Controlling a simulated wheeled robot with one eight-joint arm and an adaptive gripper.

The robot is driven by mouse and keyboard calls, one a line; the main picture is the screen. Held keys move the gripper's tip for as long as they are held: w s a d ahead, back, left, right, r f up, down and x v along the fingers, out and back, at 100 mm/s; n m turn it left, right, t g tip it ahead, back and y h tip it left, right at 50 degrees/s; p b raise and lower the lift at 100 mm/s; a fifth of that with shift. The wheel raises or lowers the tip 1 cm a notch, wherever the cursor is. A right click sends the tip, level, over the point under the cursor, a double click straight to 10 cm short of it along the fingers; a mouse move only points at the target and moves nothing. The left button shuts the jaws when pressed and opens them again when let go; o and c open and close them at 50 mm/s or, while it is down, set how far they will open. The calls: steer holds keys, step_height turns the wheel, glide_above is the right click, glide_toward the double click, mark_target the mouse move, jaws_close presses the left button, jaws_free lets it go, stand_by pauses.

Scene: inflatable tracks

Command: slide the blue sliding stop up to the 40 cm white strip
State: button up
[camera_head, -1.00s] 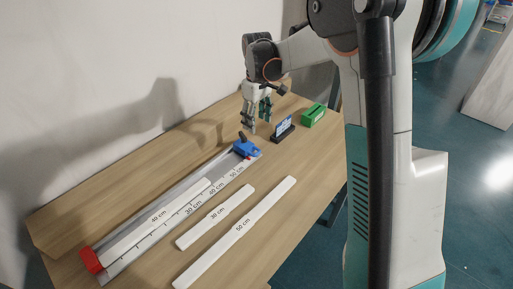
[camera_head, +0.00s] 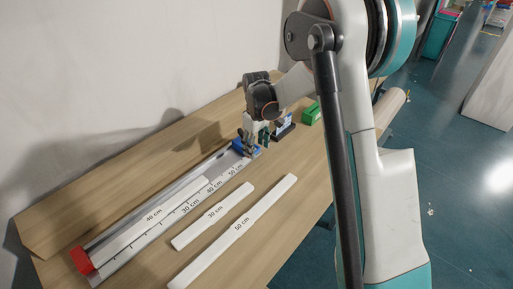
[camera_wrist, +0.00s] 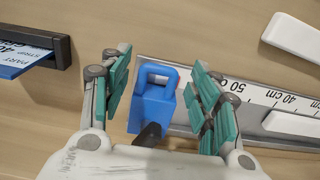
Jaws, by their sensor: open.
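The blue sliding stop (camera_wrist: 152,105) sits on the grey ruler track (camera_head: 140,243) near its far end, around the 50 cm mark.
The 30 cm strip (camera_head: 212,216) and 50 cm strip (camera_head: 235,228) lie on the table to the right of the track. A dark card holder with a blue card (camera_head: 284,127) and a green box (camera_head: 311,114) stand beyond the stop.

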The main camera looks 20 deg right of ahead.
jaws_close()
steer(key=s+a, duration=0.3)
steer(key=a, duration=0.1)
steer(key=s+a, duration=0.3)
steer(key=a, duration=0.2)
steer(key=s+a, duration=0.2)
steer(key=a, duration=0.3)
steer(key=shift+s+a, duration=0.25)
steer(key=shift+s, duration=0.15)
jaws_free()
step_height(320, 180, up, 12)
